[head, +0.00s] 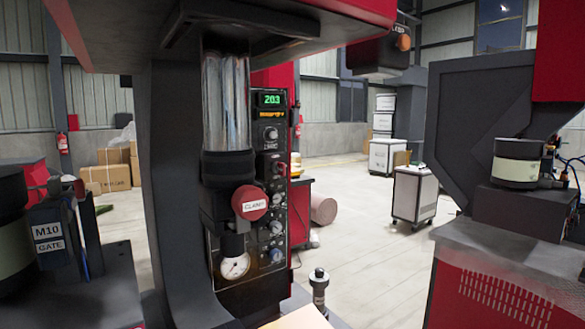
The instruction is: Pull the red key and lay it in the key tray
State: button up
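A small red part (280,168), which may be the red key, shows on the dark control panel (272,130) right of the clear cylinder. It is too small to tell for sure. I cannot make out a key tray. A pale flat surface (300,318) shows at the bottom edge, but I cannot tell what it is. My gripper is not in view.
A red round knob (250,203) with a white label sits before the panel, above a dial gauge (235,266). A short black post (319,288) stands at bottom centre. Machines flank both sides. A white cart (413,193) stands on open floor behind.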

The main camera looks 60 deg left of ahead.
aim_at(280, 167)
jog(key=u, duration=0.15)
jog(key=k, duration=0.75)
jog(key=u, duration=0.7)
jog(key=i, duration=1)
jog(key=u, duration=0.1)
